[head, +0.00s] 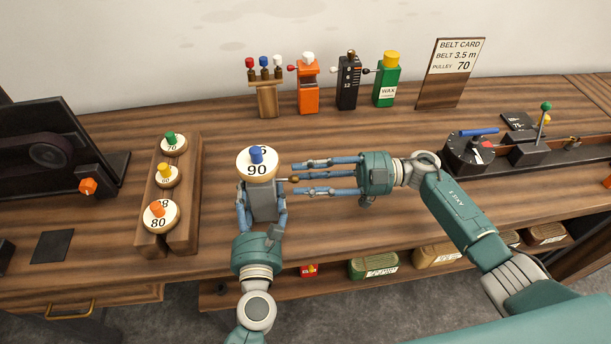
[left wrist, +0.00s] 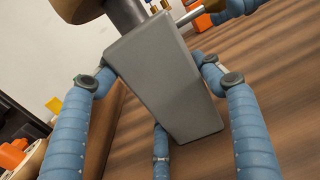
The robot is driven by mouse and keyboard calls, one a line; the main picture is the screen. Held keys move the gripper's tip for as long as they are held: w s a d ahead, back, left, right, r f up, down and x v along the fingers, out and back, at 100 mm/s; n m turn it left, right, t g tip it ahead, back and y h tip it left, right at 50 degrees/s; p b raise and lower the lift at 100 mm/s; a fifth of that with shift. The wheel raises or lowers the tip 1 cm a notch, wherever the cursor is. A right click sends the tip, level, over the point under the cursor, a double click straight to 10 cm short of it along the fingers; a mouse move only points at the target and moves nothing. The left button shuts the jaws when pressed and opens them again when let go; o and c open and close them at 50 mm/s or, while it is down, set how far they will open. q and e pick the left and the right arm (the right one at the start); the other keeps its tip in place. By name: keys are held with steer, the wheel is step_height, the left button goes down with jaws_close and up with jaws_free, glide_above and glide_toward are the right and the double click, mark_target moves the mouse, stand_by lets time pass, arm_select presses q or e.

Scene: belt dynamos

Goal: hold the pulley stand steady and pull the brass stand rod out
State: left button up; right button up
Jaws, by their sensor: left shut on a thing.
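The pulley stand (head: 264,200) is a grey block on the bench, with a pale pulley (head: 257,169) marked 90 and a blue knob on top. My left gripper (head: 262,208) is shut on the block from the front; in the left wrist view its blue fingers flank the grey stand (left wrist: 165,80). The brass stand rod (head: 293,179) sticks out of the stand's right side; it also shows in the left wrist view (left wrist: 190,16). My right gripper (head: 298,178) is open, its fingers reaching left around the rod's end; contact with the rod cannot be told.
A wooden rack (head: 191,215) with several numbered pulleys stands left of the stand. An orange bottle (head: 307,88), a black box (head: 348,85) and a green wax bottle (head: 387,84) line the back. A belt card (head: 450,75) stands behind. Black fixtures (head: 468,152) lie at right.

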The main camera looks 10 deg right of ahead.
arm_select(q)
steer(key=shift+s+d+f, duration=0.1)
steer(key=shift+d+f, duration=0.05)
steer(key=shift+d, duration=0.05)
arm_select(e)
steer(key=d, duration=1.2)
steer(key=shift+s, duration=0.4)
arm_select(q)
steer(key=o, duration=1.9)
steer(key=shift+o, duration=0.4)
